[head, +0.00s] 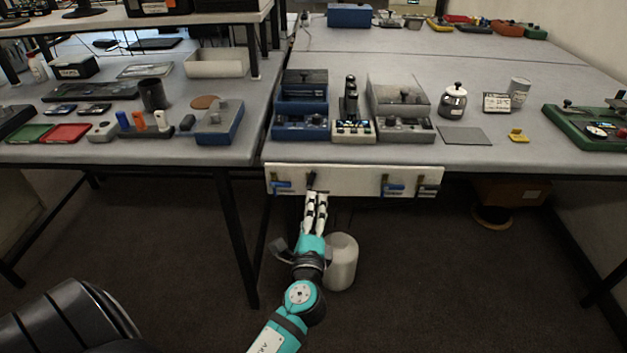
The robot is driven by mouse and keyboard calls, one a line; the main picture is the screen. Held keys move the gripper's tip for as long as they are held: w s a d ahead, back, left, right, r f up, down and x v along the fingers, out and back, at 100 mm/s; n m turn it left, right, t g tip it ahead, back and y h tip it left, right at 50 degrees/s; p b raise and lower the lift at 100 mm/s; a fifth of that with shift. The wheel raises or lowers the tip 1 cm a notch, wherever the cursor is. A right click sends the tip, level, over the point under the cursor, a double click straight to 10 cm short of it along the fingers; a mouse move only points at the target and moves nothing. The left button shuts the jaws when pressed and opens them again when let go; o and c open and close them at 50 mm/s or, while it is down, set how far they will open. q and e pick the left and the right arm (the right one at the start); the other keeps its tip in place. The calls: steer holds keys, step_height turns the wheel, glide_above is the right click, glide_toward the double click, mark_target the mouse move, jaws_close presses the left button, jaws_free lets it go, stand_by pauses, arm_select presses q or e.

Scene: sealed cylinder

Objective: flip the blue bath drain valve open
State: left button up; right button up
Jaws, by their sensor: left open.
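A white panel (350,180) is fixed along the front edge of the right-hand table and carries a row of small valves. One blue-handled valve (282,186) is at its left end, with the handle lying level. Another blue-handled valve (394,188) is right of the middle, also roughly level. No label is readable, so I cannot tell which is the bath drain valve. My left gripper (316,200) is open and empty, its fingers pointing up at the panel just below a dark upright valve handle (311,180). I cannot tell whether it touches. My right gripper is out of view.
A pale cylinder (342,262) stands below the panel, close to my left wrist. A dark table leg (236,240) is to the left. Blue and grey instruments (302,120) stand on the table above the panel. The floor on the right is mostly open.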

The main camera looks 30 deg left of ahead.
mark_target(312, 182)
arm_select(q)
steer(key=p+x, duration=0.1)
steer(key=x, duration=1)
steer(key=shift+w, duration=0.25)
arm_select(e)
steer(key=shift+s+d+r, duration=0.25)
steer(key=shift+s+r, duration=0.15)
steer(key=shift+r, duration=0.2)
arm_select(q)
steer(key=shift+c, duration=0.4)
